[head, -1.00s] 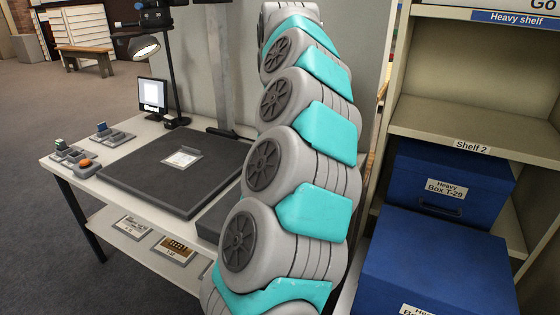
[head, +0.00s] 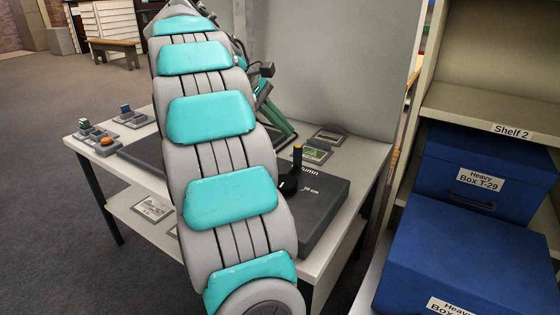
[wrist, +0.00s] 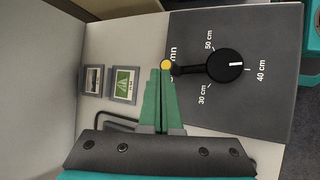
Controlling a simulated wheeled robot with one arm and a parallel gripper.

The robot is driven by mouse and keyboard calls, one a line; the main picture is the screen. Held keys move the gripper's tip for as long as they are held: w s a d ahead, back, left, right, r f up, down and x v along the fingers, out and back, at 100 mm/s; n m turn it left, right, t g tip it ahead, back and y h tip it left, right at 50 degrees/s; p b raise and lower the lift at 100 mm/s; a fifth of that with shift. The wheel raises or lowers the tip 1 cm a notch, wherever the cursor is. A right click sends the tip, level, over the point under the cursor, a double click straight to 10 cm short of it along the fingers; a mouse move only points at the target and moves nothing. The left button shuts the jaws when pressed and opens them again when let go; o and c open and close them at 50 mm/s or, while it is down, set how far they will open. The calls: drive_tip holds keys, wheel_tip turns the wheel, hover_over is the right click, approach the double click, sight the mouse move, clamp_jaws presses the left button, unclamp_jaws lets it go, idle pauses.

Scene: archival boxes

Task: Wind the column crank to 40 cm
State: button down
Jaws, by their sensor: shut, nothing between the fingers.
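The column crank (wrist: 225,66) is a black round hub with an arm ending in a yellow-topped handle (wrist: 167,64). It sits on a dark grey panel (wrist: 268,110) marked 30 cm, 40 cm and 50 cm. The hub's white mark points right, toward the 40 cm label (wrist: 261,70). My gripper (wrist: 160,71) has green fingers, shut and empty, with the tips right beside the handle; I cannot tell if they touch.
Two small framed cards (wrist: 125,84) lie beside the panel on the white table (head: 368,160). A grey upright board (head: 325,70) stands behind. Blue boxes (head: 440,250) fill the shelf unit (head: 480,105) at right. Small devices (head: 105,140) sit at the table's left end.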

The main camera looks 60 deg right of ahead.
drive_tip(key=w+a+f+m+g+h+b, duration=0.6)
drive_tip(key=w+a+f+m+h+b, duration=0.15)
drive_tip(key=w, duration=0.45)
drive_tip(key=shift+m+h, duration=0.25)
drive_tip(key=shift+h, duration=0.1)
drive_tip(key=x, duration=1)
drive_tip(key=shift+s, duration=0.4)
drive_tip(key=shift+s+b, duration=0.4)
drive_tip(key=shift+s, duration=1.4)
drive_tip(key=shift+r, duration=0.1)
